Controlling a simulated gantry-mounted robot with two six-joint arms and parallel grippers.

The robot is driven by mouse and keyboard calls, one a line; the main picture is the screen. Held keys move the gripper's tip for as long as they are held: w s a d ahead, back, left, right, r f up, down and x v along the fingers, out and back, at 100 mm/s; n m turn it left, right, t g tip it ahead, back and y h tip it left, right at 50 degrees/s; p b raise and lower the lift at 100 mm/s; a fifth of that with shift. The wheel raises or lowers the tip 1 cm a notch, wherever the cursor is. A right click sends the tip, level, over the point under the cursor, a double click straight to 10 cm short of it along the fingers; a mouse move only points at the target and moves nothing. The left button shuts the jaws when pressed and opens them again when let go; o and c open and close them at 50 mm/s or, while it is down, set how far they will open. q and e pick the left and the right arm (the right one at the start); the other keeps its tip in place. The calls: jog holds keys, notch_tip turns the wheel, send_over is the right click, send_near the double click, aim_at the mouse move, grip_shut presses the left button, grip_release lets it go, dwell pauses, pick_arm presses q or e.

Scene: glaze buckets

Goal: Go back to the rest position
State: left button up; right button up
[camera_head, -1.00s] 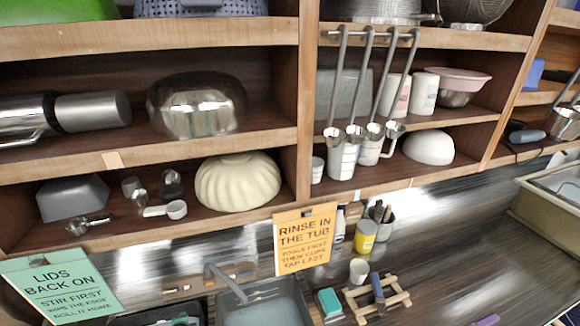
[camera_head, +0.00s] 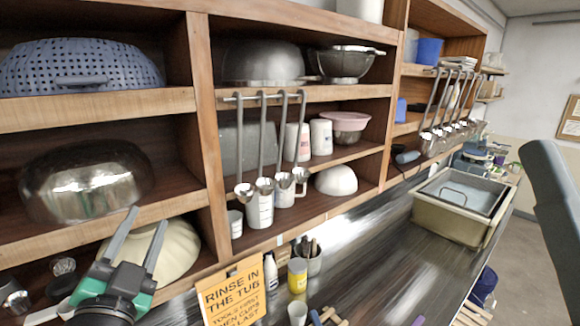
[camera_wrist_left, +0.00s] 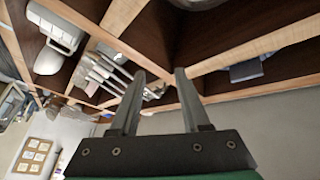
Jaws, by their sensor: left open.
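My left gripper (camera_head: 147,217) is in the lower left of the head view, with its two grey fingers pointing up and spread apart. It is open and empty, in front of the shelves and overlapping the cream fluted bowl (camera_head: 178,250) in the picture. In the left wrist view, its fingers (camera_wrist_left: 159,73) are also apart with nothing between them, and the shelving shows beyond them. My right gripper is not in view.
Wooden shelves hold a blue colander (camera_head: 80,68), metal bowls and cups. Several ladles (camera_head: 265,150) hang from a rail. A beige sink tub (camera_head: 450,222) is at right. The middle counter is mostly clear.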

pick_arm(q)
jog(key=s+d+r+n+t+h, duration=0.2)
jog(key=s+r+n+t, duration=0.1)
jog(key=s+r, duration=0.5)
jog(key=s+d+r+n+t+h, duration=0.3)
jog(key=s+r, duration=0.5)
jog(key=s, duration=0.1)
jog(key=shift+s+d+r+t, duration=0.2)
jog(key=shift+d+r+t, duration=0.05)
jog(key=shift+r+t, duration=0.15)
